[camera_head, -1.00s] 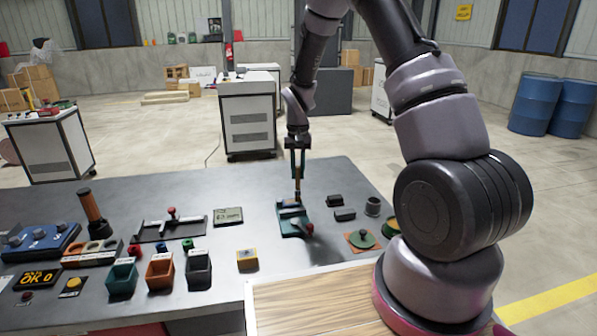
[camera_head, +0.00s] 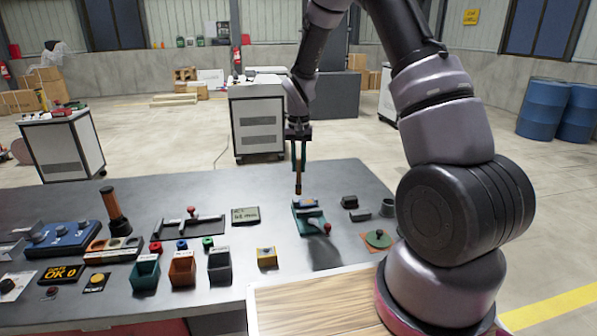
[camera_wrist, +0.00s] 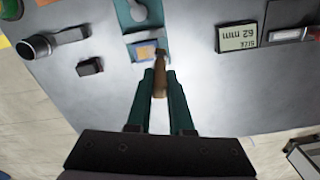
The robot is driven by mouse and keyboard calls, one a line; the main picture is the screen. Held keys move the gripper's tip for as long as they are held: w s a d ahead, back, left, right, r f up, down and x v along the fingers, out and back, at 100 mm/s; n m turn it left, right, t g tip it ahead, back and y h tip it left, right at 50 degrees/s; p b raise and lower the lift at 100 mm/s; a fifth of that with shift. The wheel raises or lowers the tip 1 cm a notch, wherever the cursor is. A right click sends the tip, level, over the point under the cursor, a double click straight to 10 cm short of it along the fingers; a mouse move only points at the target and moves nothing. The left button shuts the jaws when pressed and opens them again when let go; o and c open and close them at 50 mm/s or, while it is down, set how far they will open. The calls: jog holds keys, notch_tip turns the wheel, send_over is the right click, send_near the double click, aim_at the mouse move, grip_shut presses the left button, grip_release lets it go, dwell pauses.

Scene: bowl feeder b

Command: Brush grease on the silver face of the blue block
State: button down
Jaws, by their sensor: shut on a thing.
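The blue block (camera_head: 305,203) sits in a green vise (camera_head: 309,222) with a red-ended handle. In the wrist view the block (camera_wrist: 148,52) shows a tan-orange patch on its upper face, with paler blue-grey around it; I cannot tell whether the patch is grease. My gripper (camera_head: 300,165) is shut on a brush (camera_head: 298,184) with a brown handle, pointing down. The brush also shows between my green fingers in the wrist view (camera_wrist: 160,80). Its tip is close above the block's far left edge in the head view, and seems apart from it.
Dark blocks (camera_head: 349,201), a grey cup (camera_head: 388,208) and a green disc (camera_head: 377,239) stand right of the vise. A display (camera_head: 245,215), a yellow-topped box (camera_head: 266,257) and several coloured bins (camera_head: 182,270) are to the left. Bare table lies around the vise.

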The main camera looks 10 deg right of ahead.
jog(key=shift+r, duration=2.2)
